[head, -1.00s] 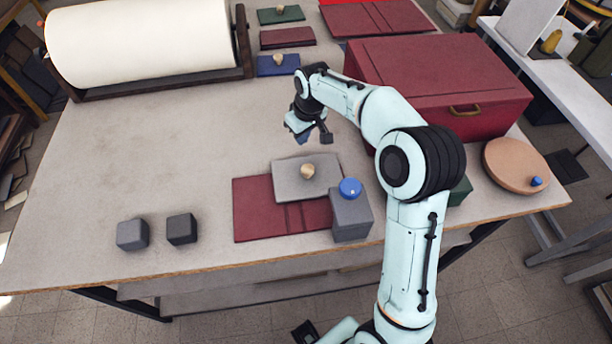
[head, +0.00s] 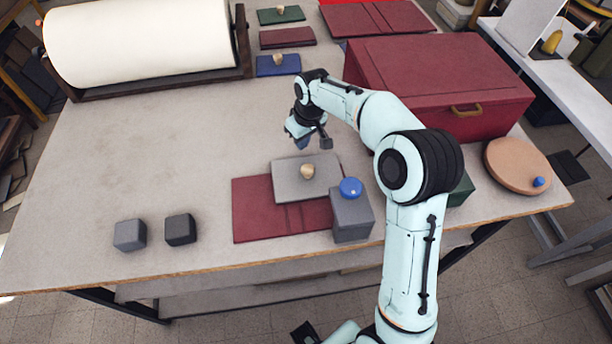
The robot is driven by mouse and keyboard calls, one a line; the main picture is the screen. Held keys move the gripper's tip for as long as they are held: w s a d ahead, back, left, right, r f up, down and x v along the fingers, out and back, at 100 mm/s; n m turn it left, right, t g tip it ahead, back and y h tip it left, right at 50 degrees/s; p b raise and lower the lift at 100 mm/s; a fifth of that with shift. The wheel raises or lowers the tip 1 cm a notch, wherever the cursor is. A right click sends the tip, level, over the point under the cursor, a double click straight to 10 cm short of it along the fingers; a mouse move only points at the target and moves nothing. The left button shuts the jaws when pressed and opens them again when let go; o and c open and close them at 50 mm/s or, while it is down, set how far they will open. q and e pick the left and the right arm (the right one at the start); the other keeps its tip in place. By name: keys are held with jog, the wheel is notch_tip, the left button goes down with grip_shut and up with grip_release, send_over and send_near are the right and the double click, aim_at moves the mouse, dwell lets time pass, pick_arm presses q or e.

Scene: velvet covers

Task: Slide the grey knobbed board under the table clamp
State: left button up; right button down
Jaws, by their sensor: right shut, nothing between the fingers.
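The grey board (head: 289,187) with a round wooden knob (head: 307,171) lies flat, partly on a dark red folded cover (head: 260,215). Its front right corner meets or is hidden behind a grey block (head: 351,217) with a blue knob (head: 351,187). I cannot tell whether that block is the table clamp; nothing else here is clearly one. My right gripper (head: 314,143) is shut and empty, above the table just behind the board and apart from the knob. My left gripper does not clearly show.
Two small dark cubes (head: 130,235) (head: 180,229) stand at the front left. A large red box (head: 440,80) stands at the right, near a round tan board (head: 516,163). A white roll (head: 140,40) and several small knobbed boards are at the back. The left middle of the table is clear.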

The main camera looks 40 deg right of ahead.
aim_at(306, 159)
pick_arm(q)
jog(key=shift+s+f, duration=0.15)
jog(key=shift+f, duration=0.15)
pick_arm(e)
jog(key=shift+f, duration=0.55)
pick_arm(q)
jog(key=shift+w+r, duration=0.25)
jog(key=shift+r, duration=0.25)
pick_arm(e)
jog(key=shift+r, duration=0.65)
jog(key=shift+s+a+f, duration=0.1)
jog(key=shift+s+a, duration=0.05)
jog(key=shift+s, duration=0.15)
pick_arm(q)
jog(key=shift+s+f+b, duration=0.25)
jog(key=shift+f+b, duration=0.15)
jog(key=shift+f, duration=0.1)
jog(key=shift+s+f+b, duration=0.2)
jog(key=shift+f+b, duration=0.15)
jog(key=shift+f, duration=0.15)
pick_arm(e)
jog(key=shift+s+a, duration=0.3)
jog(key=shift+s, duration=0.25)
jog(key=shift+s+a, duration=0.3)
jog(key=shift+s, duration=0.25)
pick_arm(q)
jog(key=shift+f, duration=0.1)
pick_arm(e)
jog(key=shift+s, duration=0.1)
